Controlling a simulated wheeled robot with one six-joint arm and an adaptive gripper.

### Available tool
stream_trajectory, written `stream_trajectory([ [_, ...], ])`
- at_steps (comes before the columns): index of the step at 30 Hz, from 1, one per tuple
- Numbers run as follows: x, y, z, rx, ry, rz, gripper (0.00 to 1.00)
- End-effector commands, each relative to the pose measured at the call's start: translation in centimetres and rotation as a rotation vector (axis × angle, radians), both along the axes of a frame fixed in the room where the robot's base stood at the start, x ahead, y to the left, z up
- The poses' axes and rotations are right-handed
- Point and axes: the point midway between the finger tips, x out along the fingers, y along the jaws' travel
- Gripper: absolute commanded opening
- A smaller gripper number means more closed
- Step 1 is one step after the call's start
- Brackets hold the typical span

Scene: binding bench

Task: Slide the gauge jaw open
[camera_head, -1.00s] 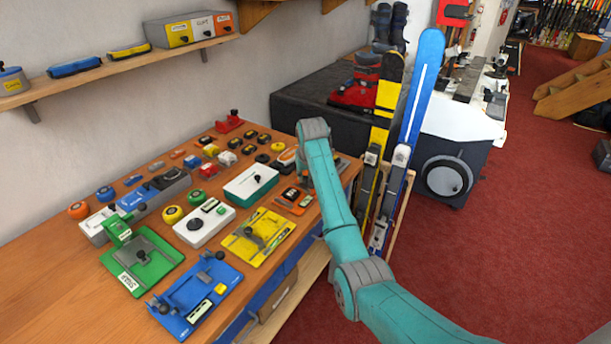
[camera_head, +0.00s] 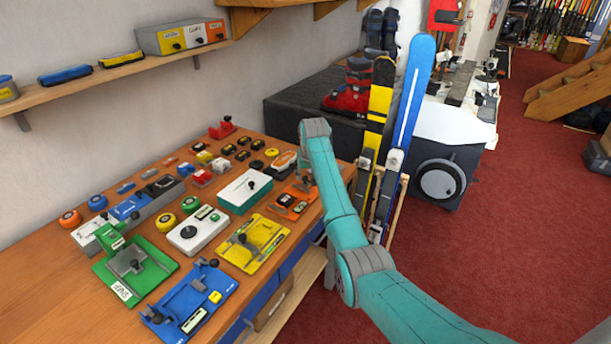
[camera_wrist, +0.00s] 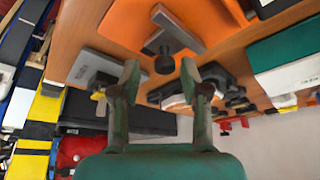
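My gripper (camera_wrist: 161,75) is open in the wrist view, with its two fingers apart and nothing held. An orange gauge plate (camera_wrist: 135,18) lies just beyond the fingertips. On it is a grey jaw bar (camera_wrist: 178,28) with a dark round knob (camera_wrist: 165,63), which appears in line with the gap between the fingers. I cannot tell whether the fingers touch it.
Yellow (camera_head: 255,243), blue (camera_head: 185,300) and green (camera_head: 135,267) plates with fittings lie to the left on the bench. A teal-sided white box (camera_head: 245,190) stands close by. Skis (camera_head: 405,125) stand upright right of my arm. A shelf (camera_head: 110,75) runs above.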

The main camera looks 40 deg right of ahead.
Motion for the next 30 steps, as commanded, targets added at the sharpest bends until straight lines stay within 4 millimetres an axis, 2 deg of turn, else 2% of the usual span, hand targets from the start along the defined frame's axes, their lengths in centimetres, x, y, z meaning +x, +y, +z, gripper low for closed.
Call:
stream_trajectory([
  [7,0.0,0.1,0.0,0.001,0.002,0.001,0.46],
  [11,-0.2,0.3,0.8,0.001,0.001,0.001,0.46],
  [24,-3.0,1.5,8.2,0.000,-0.002,0.001,0.46],
  [30,-3.9,1.9,10.4,0.000,0.000,0.001,0.46],
])
